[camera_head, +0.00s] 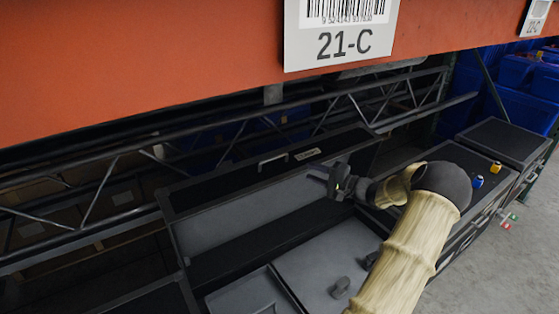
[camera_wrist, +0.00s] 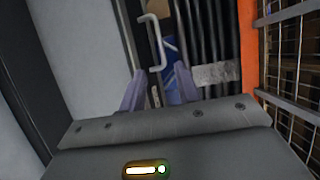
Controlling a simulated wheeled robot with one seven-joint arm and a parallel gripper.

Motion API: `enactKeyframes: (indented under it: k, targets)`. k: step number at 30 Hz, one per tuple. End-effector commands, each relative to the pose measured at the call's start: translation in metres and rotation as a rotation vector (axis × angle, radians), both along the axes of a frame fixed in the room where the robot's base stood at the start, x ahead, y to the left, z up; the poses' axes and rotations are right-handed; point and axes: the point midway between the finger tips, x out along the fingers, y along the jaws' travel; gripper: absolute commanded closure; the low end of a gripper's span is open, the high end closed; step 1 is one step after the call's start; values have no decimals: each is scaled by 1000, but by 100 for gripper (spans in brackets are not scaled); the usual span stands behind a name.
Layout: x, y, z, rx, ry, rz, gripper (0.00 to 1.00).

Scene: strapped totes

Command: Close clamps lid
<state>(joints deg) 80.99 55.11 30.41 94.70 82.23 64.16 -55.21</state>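A dark tote (camera_head: 178,207) has its grey lid (camera_head: 250,205) standing open, tilted up at the back. A pale handle (camera_head: 273,161) and a small label (camera_head: 307,154) are near the lid's top edge. My gripper (camera_head: 331,180) is over the right part of the lid, and its fingers are small in this view. In the wrist view my gripper (camera_wrist: 158,90) has its two fingers apart with nothing between them. A pale bar handle (camera_wrist: 154,42) lies beyond the fingertips, and a grey panel fills the left. I cannot make out clear clamps.
An orange rack beam (camera_head: 180,50) with a 21-C sign (camera_head: 338,35) crosses above. Grey compartments with dark knobs (camera_head: 340,287) are below my arm. At right, a dark tote (camera_head: 503,141) stands near a blue piece (camera_head: 478,182) and a yellow piece (camera_head: 496,167). Blue bins (camera_head: 515,72) are behind.

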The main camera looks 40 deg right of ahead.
Motion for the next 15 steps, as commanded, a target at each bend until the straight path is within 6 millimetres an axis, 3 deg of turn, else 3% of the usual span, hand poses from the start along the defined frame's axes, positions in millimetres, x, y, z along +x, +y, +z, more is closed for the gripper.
enactKeyframes:
  k: [15]
  targets:
    - [88, 32, -1, 0, 0, 3, 68]
